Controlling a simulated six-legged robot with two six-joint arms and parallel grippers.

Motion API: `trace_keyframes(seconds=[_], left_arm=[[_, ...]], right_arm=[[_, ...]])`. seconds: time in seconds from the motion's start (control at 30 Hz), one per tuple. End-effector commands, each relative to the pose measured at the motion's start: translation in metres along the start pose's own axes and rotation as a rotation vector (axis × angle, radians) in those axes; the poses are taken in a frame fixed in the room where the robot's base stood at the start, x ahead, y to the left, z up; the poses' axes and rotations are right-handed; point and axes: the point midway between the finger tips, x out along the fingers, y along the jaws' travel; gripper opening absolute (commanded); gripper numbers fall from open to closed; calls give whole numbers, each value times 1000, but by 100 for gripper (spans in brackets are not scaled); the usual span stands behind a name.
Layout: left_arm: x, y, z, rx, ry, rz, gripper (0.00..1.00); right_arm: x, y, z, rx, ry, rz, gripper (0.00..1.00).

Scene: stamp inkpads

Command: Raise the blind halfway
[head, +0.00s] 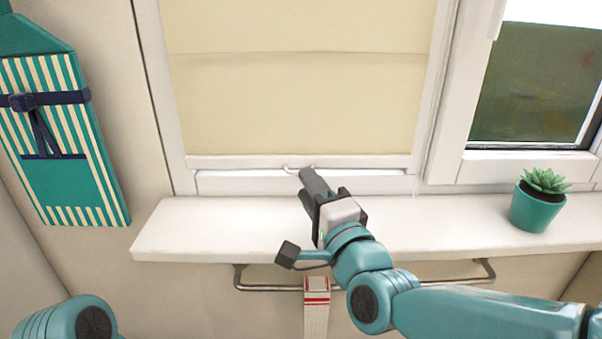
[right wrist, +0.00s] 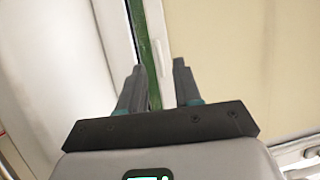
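The cream blind (head: 300,80) hangs down over the left window pane, almost to the bottom of the frame. Its white bottom bar (head: 240,162) has a small pale pull (head: 292,169) at the middle of its lower edge. My right gripper (head: 306,174) is above the sill, with its fingertips at the pull and partly covering it. In the right wrist view its two fingers (right wrist: 158,66) stand apart, with the bar's edge beyond them and the blind (right wrist: 215,60) to the right. I cannot tell whether they touch the pull. My left gripper is out of view.
The white sill (head: 190,230) runs below the window, with a potted succulent (head: 538,205) at right. A metal rail (head: 260,288) with a striped cloth (head: 316,310) is under it.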

Motion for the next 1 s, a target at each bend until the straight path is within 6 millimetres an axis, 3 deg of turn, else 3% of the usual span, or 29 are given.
trace_keyframes(seconds=[0.2,0.57,0.7,1.0], left_arm=[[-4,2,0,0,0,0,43],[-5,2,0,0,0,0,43],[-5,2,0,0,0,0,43],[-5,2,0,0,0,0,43]], right_arm=[[33,0,0,-1,-2,1,33],[42,1,0,0,-1,0,33],[42,1,0,-1,-1,0,0],[42,1,0,0,-1,0,0]])
